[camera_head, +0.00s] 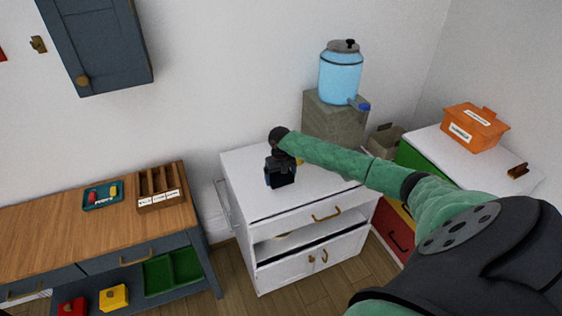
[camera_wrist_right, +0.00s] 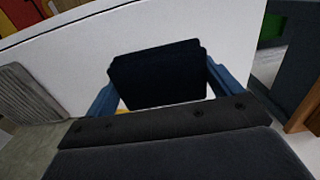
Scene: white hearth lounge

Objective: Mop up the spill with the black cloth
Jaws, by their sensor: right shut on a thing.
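The black cloth (camera_wrist_right: 158,75) is a dark folded pad between the two blue fingers of my right gripper (camera_head: 280,181), which is shut on it. In the head view the gripper hangs over the white top of the cabinet (camera_head: 245,165); whether the cloth touches the top I cannot tell. A small yellow patch (camera_head: 299,161) shows just right of the gripper, partly hidden by my arm. It may be the spill. A bit of yellow also shows below the cloth in the wrist view (camera_wrist_right: 122,107). My left gripper is out of view.
A blue water dispenser (camera_head: 340,78) stands on a stone block (camera_head: 335,122) behind the cabinet. A wooden sideboard (camera_head: 60,230) with a teal tray (camera_head: 97,203) and a wooden organizer (camera_head: 158,186) is at left. An orange bin (camera_head: 474,130) sits on the right-hand unit.

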